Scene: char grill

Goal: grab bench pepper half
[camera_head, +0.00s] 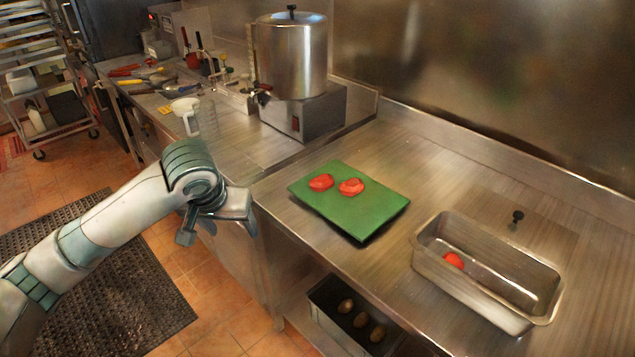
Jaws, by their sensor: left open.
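Two red pepper halves lie on a green cutting board (360,214) on the steel bench. The left pepper half (321,182) and the right pepper half (351,187) sit close together near the board's far left part. Another red piece (453,260) lies inside a steel pan (470,291) to the right of the board. My left gripper (218,232) is open and empty, in front of the bench edge, left of the board and apart from it. My right gripper is not in view.
A large steel pot (291,55) stands on a heater unit (306,112) behind the board. A clear jug (187,115) and several tools stand on the back left counter. A dark bin (328,313) with several brown items sits below the bench. Bench between board and back ledge is clear.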

